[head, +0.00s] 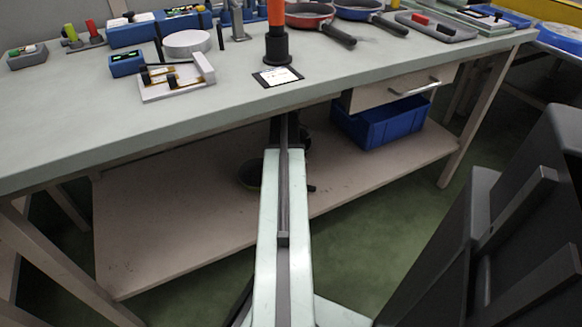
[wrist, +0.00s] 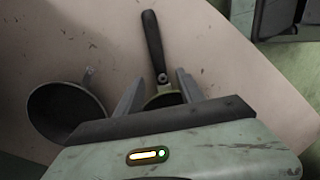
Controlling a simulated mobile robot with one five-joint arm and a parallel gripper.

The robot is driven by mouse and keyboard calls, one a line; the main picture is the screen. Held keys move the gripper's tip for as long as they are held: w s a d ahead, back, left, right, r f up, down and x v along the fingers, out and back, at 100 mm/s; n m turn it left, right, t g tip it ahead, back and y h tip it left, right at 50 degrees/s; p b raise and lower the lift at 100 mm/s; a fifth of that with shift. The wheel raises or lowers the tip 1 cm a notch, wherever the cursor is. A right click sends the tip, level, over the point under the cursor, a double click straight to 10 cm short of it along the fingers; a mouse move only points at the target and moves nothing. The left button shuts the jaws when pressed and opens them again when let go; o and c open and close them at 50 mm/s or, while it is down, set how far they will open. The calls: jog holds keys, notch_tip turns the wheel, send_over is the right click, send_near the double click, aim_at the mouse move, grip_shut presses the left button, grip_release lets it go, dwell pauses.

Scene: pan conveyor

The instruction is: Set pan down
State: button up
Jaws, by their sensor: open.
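In the wrist view a pan with a dark handle (wrist: 152,42) points away from my gripper (wrist: 157,82). The rim of its dark, olive-edged bowl (wrist: 164,99) shows between my two fingers, and the rest is hidden behind my gripper body. My fingers are apart, one on each side of the pan's handle joint, and I see no grip on it. A second dark pan (wrist: 66,112) lies to the left on the pale lower shelf (wrist: 215,60). In the head view a dark pan (head: 249,174) shows partly beside my arm under the table; my gripper is hidden there.
The lower shelf (head: 180,230) has bare room left of my arm. A blue crate (head: 380,125) stands on it to the right, below a drawer (head: 405,87). The tabletop (head: 90,130) overhangs my arm; red and blue pans (head: 308,13) sit on top.

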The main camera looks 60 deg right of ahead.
notch_tip(320, 180, up, 6)
jog(key=p, duration=0.4)
jog(key=shift+w+d, duration=0.3)
jog(key=shift+r, duration=0.1)
